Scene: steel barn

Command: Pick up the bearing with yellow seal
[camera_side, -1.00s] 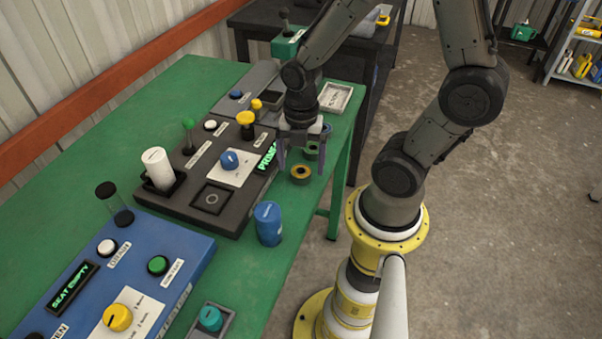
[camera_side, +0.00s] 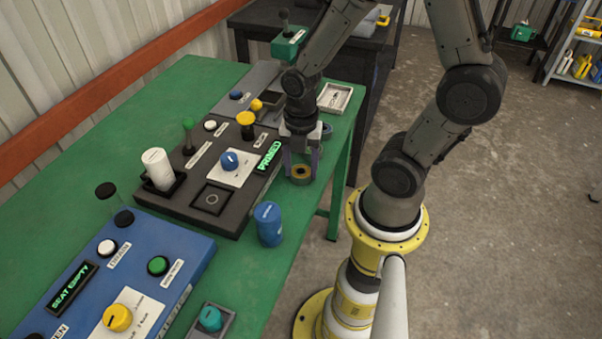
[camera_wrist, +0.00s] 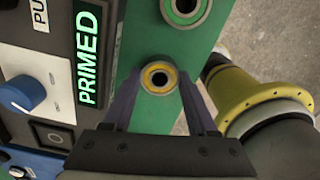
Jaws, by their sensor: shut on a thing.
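The bearing with yellow seal (camera_side: 301,172) is a small ring with a yellow band around a dark bore, near the right edge of the green table. It also shows in the wrist view (camera_wrist: 159,78), between my fingers. My gripper (camera_side: 301,168) points down over it, with one finger on each side, and is shut on it. The bearing looks to be at or very near the table top; I cannot tell if it is lifted. In the wrist view, my gripper (camera_wrist: 160,95) has its fingers coming up from below.
A bearing with green seal (camera_wrist: 185,8) lies just beyond. The dark console with its lit PRIMED display (camera_side: 268,157) stands close on the left. A blue cylinder (camera_side: 268,223) stands nearer the camera. A pale tray (camera_side: 335,97) lies at the table's far end.

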